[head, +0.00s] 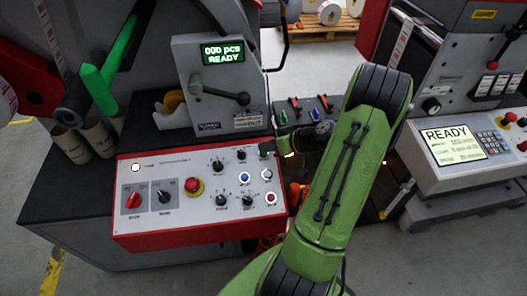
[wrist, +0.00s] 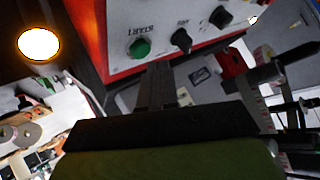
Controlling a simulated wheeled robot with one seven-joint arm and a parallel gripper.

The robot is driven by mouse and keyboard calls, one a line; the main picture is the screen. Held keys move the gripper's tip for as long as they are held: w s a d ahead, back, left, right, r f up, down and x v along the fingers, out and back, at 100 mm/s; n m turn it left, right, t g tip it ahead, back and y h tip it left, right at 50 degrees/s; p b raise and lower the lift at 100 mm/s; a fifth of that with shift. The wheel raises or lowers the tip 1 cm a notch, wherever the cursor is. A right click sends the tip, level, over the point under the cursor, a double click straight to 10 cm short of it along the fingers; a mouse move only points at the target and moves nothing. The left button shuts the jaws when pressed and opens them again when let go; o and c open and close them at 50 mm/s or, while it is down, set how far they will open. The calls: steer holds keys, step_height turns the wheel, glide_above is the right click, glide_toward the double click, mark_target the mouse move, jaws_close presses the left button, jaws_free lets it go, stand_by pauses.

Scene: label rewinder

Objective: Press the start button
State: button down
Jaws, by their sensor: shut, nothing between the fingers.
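The green start button (wrist: 139,48), with "START" lettered beside it, is on the white control panel (wrist: 165,22) in the wrist view. My gripper (wrist: 160,88) is shut and empty, with its fingertips close to the button; a gap shows between them in the picture. In the head view my gripper (head: 272,148) is at the upper right corner of the control panel (head: 150,215). It appears to hide the start button there. I cannot tell the exact distance from fingertips to button.
A black knob (wrist: 181,40) is next to the start button. The panel also carries a red emergency stop (head: 194,187), a blue button (head: 244,178), a white button (head: 267,174) and a red button (head: 271,198). A grey display box (head: 218,85) reading READY stands behind the panel.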

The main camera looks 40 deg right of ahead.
steer(key=shift+w+f+b, duration=0.1)
steer(key=shift+f+b, duration=0.3)
steer(key=shift+b, duration=0.2)
